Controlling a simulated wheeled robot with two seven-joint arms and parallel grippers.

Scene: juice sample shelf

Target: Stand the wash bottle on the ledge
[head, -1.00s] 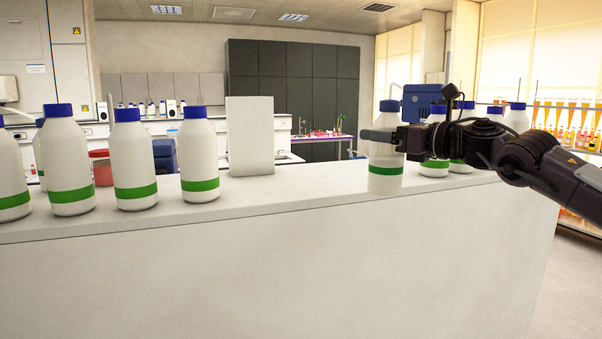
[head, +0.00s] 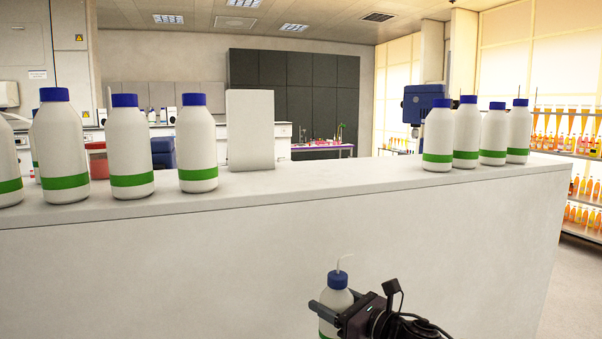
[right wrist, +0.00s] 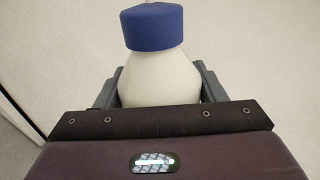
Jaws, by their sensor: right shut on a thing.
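The wash bottle (head: 337,301) has a white body, a blue cap and a thin bent white spout. It is upright, in front of the ledge's front face and well below its top. My right gripper (head: 326,298) is shut around the bottle's body. In the right wrist view the blue cap (right wrist: 153,27) and white shoulder (right wrist: 158,78) show between my fingers. The bottle's base is below the head picture's edge. The ledge (head: 320,185) is a long white counter with a bare middle stretch on top. My left gripper is out of view.
Several white bottles with blue caps and green bands stand on the ledge at left (head: 130,155), and several more at right (head: 437,140). A white upright block (head: 250,130) stands left of the middle. Between it and the right-hand bottles the top is clear.

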